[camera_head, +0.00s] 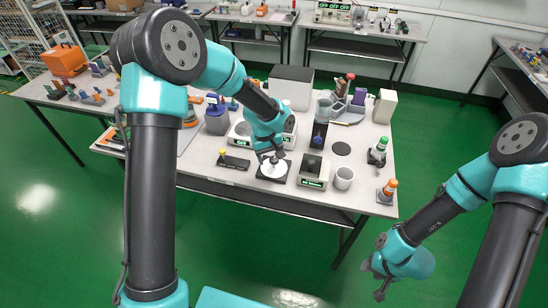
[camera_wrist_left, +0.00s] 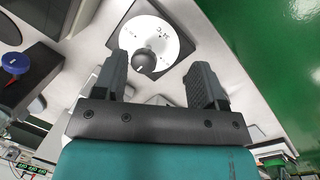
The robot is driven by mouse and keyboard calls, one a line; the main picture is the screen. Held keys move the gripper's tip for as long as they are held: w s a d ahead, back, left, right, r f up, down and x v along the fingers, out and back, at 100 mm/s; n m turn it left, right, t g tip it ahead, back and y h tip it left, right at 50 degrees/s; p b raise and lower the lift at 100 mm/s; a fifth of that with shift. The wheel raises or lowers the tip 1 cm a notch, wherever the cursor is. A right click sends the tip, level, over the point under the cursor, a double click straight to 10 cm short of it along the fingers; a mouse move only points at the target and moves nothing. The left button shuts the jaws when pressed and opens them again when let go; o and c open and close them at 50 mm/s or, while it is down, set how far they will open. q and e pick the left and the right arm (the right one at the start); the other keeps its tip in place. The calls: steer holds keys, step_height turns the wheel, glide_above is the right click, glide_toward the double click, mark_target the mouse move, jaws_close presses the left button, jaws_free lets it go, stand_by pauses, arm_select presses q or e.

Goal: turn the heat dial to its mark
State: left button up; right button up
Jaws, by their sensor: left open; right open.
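The heat dial (camera_head: 275,170) is a white disc on a dark square base on the table, below my left gripper. In the left wrist view the dial (camera_wrist_left: 150,35) shows a dark round knob (camera_wrist_left: 145,60) and small dark markings; the smaller markings are too small to read. My left gripper (camera_head: 271,157) is open, and its two fingers (camera_wrist_left: 160,75) appear on either side of the knob, with a wider space on the right. I cannot tell whether a finger touches it. My right gripper (camera_head: 380,283) is open and empty, off the table's front right.
Orange (camera_head: 387,190) and green-topped (camera_head: 378,150) testers stand at the right edge. Several containers stand behind.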

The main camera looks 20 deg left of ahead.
mark_target(274, 159)
arm_select(q)
steer(key=w+r+n+y, duration=0.2)
steer(key=w+r, duration=0.2)
steer(key=r, duration=0.8)
steer(key=shift+w+n, duration=0.15)
steer(key=shift+n, duration=0.25)
steer(key=shift+d+f, duration=0.15)
step_height(274, 159, down, 17)
steer(key=shift+f, duration=0.1)
steer(key=shift+c, duration=0.3)
steer(key=c, duration=0.9)
steer(key=shift+o, duration=0.2)
